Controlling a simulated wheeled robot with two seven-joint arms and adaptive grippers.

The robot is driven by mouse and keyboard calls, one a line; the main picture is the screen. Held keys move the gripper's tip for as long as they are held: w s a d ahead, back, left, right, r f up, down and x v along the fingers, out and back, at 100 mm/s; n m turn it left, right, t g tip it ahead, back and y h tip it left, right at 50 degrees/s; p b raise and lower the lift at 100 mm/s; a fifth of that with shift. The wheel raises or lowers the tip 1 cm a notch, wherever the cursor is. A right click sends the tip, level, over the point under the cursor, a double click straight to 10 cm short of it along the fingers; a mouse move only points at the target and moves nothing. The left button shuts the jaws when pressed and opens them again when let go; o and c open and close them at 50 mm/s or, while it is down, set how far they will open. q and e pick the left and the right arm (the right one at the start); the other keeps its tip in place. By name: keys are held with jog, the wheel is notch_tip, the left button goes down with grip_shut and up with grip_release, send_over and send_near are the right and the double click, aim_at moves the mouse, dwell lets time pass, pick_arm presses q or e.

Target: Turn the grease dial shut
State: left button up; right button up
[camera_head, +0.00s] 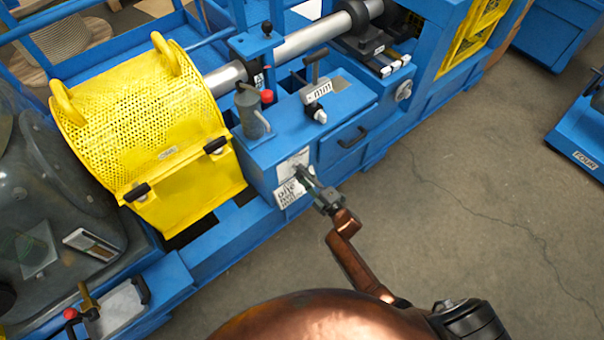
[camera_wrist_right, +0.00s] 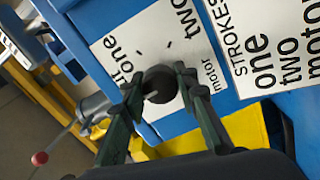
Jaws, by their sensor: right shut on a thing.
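The grease dial is a round dark knob (camera_wrist_right: 161,84) on a white plate (camera_wrist_right: 112,48) marked "one", "two" and "motor", in the right wrist view. In the head view the plate (camera_head: 284,168) is on the front of a blue cabinet, and my gripper largely hides the knob. My right gripper (camera_head: 308,181) reaches the plate from the lower right. In the wrist view its two dark green fingers (camera_wrist_right: 157,82) are on either side of the knob, shut on it. A thin pointer mark shows on the knob, but its exact setting is unclear. My left gripper is not in view.
A second white label (camera_wrist_right: 265,45) headed "STROKES" sits beside the plate. A yellow perforated guard (camera_head: 150,120) is at left. Open floor (camera_head: 470,200) lies to the right.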

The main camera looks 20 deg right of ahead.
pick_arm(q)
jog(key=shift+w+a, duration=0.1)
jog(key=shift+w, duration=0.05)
pick_arm(e)
jog(key=shift+d, duration=0.1)
jog(key=o, duration=0.8)
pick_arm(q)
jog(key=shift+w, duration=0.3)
pick_arm(e)
jog(key=o, duration=0.4)
jog(key=shift+c, duration=0.2)
jog(key=shift+s, duration=0.35)
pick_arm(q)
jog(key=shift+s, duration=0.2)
pick_arm(e)
jog(key=v, duration=1.1)
jog(key=shift+s+d, duration=0.1)
jog(key=shift+s, duration=0.05)
